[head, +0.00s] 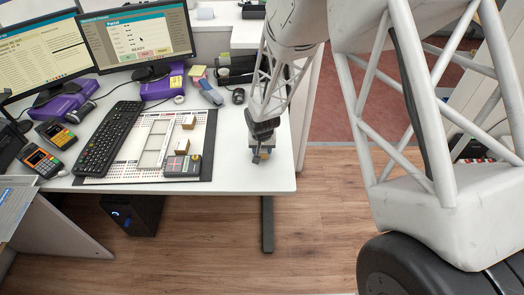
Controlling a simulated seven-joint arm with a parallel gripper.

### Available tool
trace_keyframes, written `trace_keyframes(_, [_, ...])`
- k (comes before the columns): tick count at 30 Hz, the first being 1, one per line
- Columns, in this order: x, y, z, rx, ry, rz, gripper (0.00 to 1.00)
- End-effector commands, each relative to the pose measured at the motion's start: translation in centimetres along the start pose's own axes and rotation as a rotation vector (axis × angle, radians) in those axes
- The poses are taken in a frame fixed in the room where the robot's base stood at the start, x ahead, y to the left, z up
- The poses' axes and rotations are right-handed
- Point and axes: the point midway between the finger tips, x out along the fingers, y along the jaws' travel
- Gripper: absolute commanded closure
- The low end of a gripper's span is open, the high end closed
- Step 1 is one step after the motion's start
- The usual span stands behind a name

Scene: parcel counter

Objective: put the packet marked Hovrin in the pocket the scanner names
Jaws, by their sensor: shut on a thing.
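My gripper (261,154) is low at the right front part of the white desk, pointing down. It is shut on a small tan packet (265,160), mostly hidden by the fingers; I cannot read any mark on it or tell whether it touches the desk. A grey handheld device (211,94), perhaps the scanner, lies behind the mat. The right monitor (140,40) shows a window headed Parcel with the word READY. I cannot identify the pockets.
A white marked board lies on the dark mat (205,170), with a small keypad device (182,166) at its front. A black keyboard (108,138) is left of it, with card terminals (42,162) farther left. The desk strip between mat and gripper is clear.

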Motion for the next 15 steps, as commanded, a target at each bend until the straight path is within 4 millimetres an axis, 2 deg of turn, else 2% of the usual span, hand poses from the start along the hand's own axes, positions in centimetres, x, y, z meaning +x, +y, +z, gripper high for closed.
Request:
trace_keyframes(4, [1.21,0.00,0.20,0.001,-0.002,0.000,0.78])
trace_keyframes(15, [1.41,0.00,0.21,0.001,0.000,0.000,0.78])
